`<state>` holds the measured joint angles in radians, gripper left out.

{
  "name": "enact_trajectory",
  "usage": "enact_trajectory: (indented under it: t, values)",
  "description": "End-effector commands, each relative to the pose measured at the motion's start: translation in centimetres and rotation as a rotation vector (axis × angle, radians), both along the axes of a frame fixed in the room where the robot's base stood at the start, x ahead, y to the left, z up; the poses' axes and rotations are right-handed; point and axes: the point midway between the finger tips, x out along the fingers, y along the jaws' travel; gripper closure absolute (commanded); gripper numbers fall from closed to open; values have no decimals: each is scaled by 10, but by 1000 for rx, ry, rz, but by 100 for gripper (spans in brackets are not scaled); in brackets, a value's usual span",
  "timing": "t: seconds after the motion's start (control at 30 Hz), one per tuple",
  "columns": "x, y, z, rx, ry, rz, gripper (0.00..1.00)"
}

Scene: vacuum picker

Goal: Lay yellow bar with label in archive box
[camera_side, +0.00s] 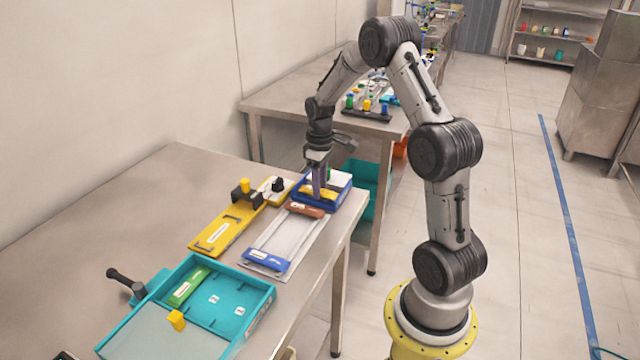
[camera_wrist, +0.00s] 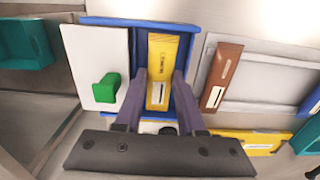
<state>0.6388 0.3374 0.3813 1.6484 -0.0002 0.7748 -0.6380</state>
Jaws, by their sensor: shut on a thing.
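The yellow bar (camera_wrist: 164,60) with its white label lies lengthwise between my fingers in the wrist view. It shows in the side view (camera_side: 329,195) low inside the blue box (camera_side: 327,207), which appears to be the archive box. My gripper (camera_wrist: 160,82) has its purple fingers shut on the bar's two sides; in the side view (camera_side: 319,193) they reach down into the box. The blue box (camera_wrist: 140,22) surrounds the bar in the wrist view. Whether the bar touches the box floor I cannot tell.
A white panel (camera_wrist: 92,52) with a green knob (camera_wrist: 106,88) lies left of the bar. A grey tray (camera_side: 283,240) holds a brown bar (camera_side: 305,210) and a blue bar (camera_side: 264,260). A teal tray (camera_side: 262,300) holds a green bar (camera_side: 188,287). A yellow fixture (camera_side: 222,232) stands left.

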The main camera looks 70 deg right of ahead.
Motion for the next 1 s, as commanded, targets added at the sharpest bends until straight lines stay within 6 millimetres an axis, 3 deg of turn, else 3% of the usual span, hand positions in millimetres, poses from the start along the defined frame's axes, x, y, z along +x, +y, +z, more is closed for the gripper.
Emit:
enact_trajectory:
  t: [0.07,0.1,0.17,0.57,1.0]
  values:
    - [0,0,0,0,0,0,100]
    - [0,0,0,0,0,0,56]
    - [0,0,0,0,0,0,49]
    - [0,0,8,-1,-2,0,49]
    - [1,-1,93,-3,-4,0,49]
